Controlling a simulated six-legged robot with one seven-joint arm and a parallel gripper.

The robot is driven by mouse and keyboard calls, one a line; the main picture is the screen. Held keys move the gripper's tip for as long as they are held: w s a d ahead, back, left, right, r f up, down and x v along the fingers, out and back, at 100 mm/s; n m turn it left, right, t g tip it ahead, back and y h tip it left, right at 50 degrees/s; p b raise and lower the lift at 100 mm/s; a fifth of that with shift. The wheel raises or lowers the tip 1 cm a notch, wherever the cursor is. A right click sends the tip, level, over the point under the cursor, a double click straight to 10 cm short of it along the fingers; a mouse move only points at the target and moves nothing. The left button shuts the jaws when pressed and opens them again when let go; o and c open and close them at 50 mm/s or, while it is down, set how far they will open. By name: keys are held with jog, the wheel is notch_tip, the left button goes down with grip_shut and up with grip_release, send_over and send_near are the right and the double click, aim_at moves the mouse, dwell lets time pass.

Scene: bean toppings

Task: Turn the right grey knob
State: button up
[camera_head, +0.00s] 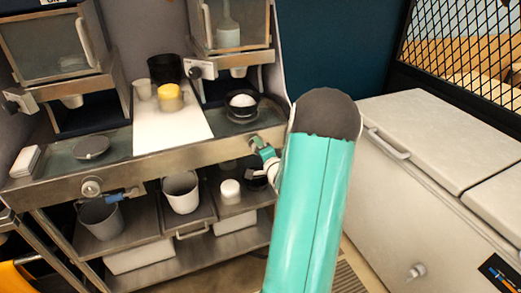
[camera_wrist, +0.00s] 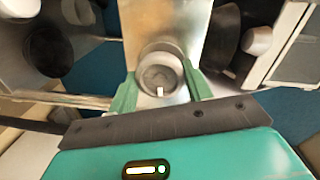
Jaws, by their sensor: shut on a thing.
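The right grey knob (camera_wrist: 160,72) shows in the wrist view as a round grey dial with a small pale mark at its lower edge. My gripper (camera_wrist: 160,86) has its green fingers on both sides of the knob, shut on it. In the head view my gripper (camera_head: 264,153) is at the right end of the metal counter front (camera_head: 190,155), and the right knob is mostly hidden there. The left grey knob (camera_head: 91,187) sits on the same counter front, with nothing of mine near it.
My arm covers the counter's right end. A black bowl (camera_head: 241,112) with white contents and a yellow-topped cup (camera_head: 170,97) stand on the counter. A grey bucket (camera_head: 181,193) is on the shelf below. A white chest freezer (camera_head: 425,165) stands close on the right.

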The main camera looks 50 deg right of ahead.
jog(key=shift+m, duration=1.2)
jog(key=o, duration=0.9)
jog(key=shift+a+r, duration=0.1)
jog(key=shift+o, duration=0.2)
jog(key=shift+s, duration=0.1)
jog(key=v, duration=1.3)
jog(key=shift+s, duration=0.3)
